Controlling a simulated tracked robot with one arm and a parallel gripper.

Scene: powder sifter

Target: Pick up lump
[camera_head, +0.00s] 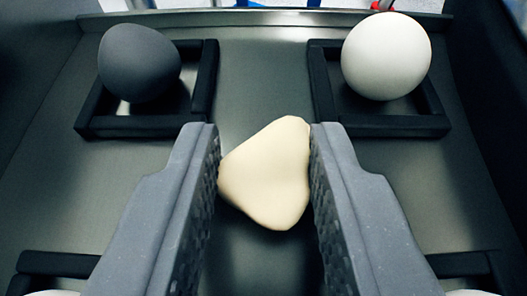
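The cream-coloured lump (268,175) has a rounded, roughly triangular shape and shows in the middle of the head camera view. My gripper (264,160) has one grey, textured finger on each side of it. The lump lies between the fingertips and looks very near or touching both of them. I cannot tell whether the fingers press on it. Whether it rests on the metal surface below or is held above it is also unclear.
A dark grey ball (139,64) sits in a black square frame (88,116) at upper left. A white ball (386,56) sits in another frame (437,124) at upper right. More frames show at the lower corners. The metal tray (262,75) is bare between them.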

